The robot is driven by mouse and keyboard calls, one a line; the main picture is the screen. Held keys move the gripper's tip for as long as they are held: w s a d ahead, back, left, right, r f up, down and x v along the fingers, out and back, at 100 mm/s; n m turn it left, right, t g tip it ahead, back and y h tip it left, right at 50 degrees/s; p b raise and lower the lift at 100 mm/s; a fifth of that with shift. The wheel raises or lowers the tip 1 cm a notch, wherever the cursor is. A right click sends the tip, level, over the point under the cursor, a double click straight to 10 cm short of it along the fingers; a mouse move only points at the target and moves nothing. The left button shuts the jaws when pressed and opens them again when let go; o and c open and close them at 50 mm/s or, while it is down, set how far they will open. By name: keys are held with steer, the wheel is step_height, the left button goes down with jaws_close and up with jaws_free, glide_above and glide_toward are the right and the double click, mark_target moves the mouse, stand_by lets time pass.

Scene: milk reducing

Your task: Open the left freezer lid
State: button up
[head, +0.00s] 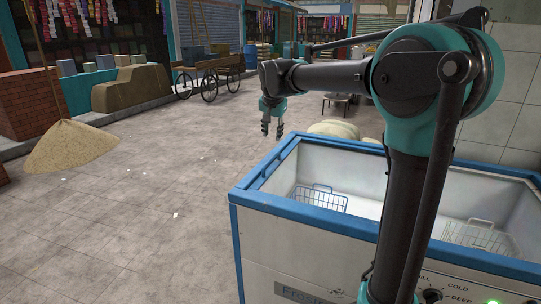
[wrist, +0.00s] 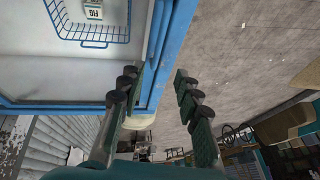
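The chest freezer (head: 300,210) is white with a blue rim and stands at the right of the head view. Its interior and wire baskets show; I cannot tell whether clear lids cover it. A blue lengthwise bar (head: 272,170) runs along its left end. My gripper (head: 272,132) hangs above and beyond the freezer's far left corner, fingers pointing down. In the wrist view my gripper (wrist: 158,80) has its two fingers spread with nothing held. The freezer's blue edge (wrist: 165,60) appears between them, seemingly below and apart from the fingertips.
A blue wire basket (wrist: 90,35) holds a small carton (wrist: 93,9). Pale sacks (head: 335,129) lie behind the freezer. The tiled floor (head: 150,220) to its left is largely clear, with a sand pile (head: 70,147) farther left.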

mark_target(272, 158)
steer(key=x, duration=1.3)
steer(key=shift+f, duration=0.25)
steer(key=shift+c, duration=0.3)
jaws_close()
